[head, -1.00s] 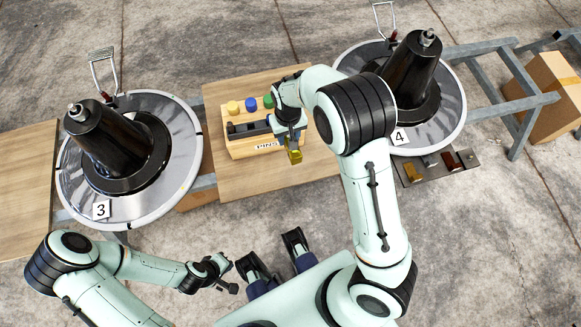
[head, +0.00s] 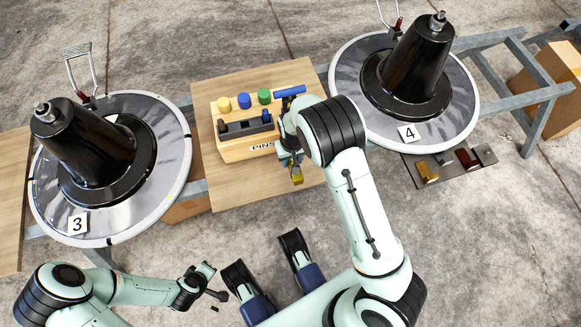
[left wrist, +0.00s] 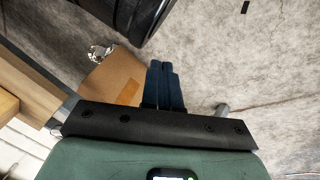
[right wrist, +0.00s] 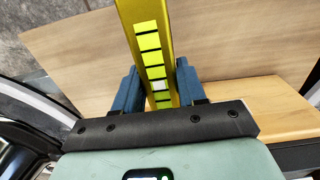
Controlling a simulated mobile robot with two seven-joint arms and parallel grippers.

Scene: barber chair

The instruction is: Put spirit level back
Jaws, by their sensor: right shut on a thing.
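The yellow spirit level (right wrist: 150,55) with its bright vial strip is between the fingers of my right gripper (right wrist: 158,88) in the right wrist view. My right gripper is shut on it. In the head view, a short yellow end of the level (head: 297,174) shows below the right gripper (head: 291,156), just right of the wooden box; the rest is hidden. My left gripper (left wrist: 164,75) is shut and empty, low over the floor at the left front.
The wooden box (head: 231,154) labelled PINS, with coloured knobs and a blue bar (head: 290,91), stands on a wooden board (head: 222,190). Black-coned discs marked 3 (head: 150,200) and 4 (head: 440,138) flank it. A grey plate (head: 437,178) with small blocks lies at right.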

